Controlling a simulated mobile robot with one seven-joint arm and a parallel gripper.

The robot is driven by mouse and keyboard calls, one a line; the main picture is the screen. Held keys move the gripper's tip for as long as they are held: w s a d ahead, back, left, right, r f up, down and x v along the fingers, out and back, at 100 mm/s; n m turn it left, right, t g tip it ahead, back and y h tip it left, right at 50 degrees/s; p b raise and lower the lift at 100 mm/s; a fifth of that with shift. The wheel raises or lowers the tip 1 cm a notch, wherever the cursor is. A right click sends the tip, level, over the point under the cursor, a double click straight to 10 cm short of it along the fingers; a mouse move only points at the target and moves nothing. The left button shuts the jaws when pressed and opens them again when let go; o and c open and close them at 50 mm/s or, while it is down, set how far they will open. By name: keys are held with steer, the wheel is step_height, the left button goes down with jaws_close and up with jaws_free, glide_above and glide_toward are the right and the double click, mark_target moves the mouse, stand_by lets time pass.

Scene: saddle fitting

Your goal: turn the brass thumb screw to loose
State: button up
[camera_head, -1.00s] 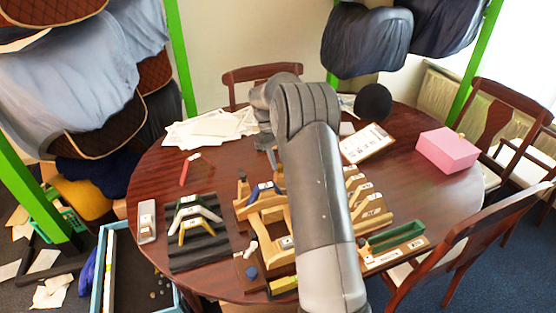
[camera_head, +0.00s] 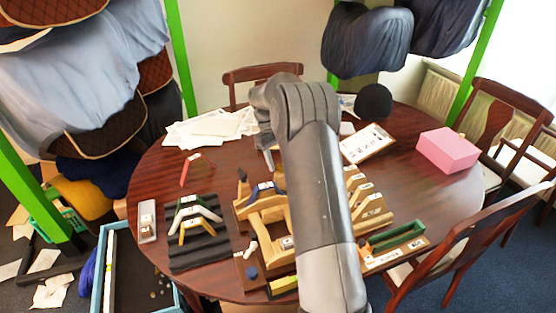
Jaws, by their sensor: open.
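A wooden fixture (camera_head: 264,213) stands at the middle of the round table, with a dark blue curved piece (camera_head: 264,188) across its upper part. I cannot make out the brass thumb screw; it is too small to tell or hidden behind my arm. My gripper (camera_head: 269,158) points down just beyond the fixture, above the table. It is small and partly covered by my own wrist and forearm. It is open, and I see nothing held in it. My forearm covers the right part of the fixture.
A black ribbed mat (camera_head: 179,256) with several coloured arches lies left of the fixture. Stepped wooden blocks (camera_head: 373,218) and a green tray (camera_head: 397,236) stand right. A clipboard (camera_head: 366,143), loose papers (camera_head: 213,127) and a pink box (camera_head: 447,151) lie farther back. Chairs surround the table.

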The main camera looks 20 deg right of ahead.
steer(key=v, duration=1)
steer(key=shift+r, duration=0.35)
steer(key=shift+w, duration=0.15)
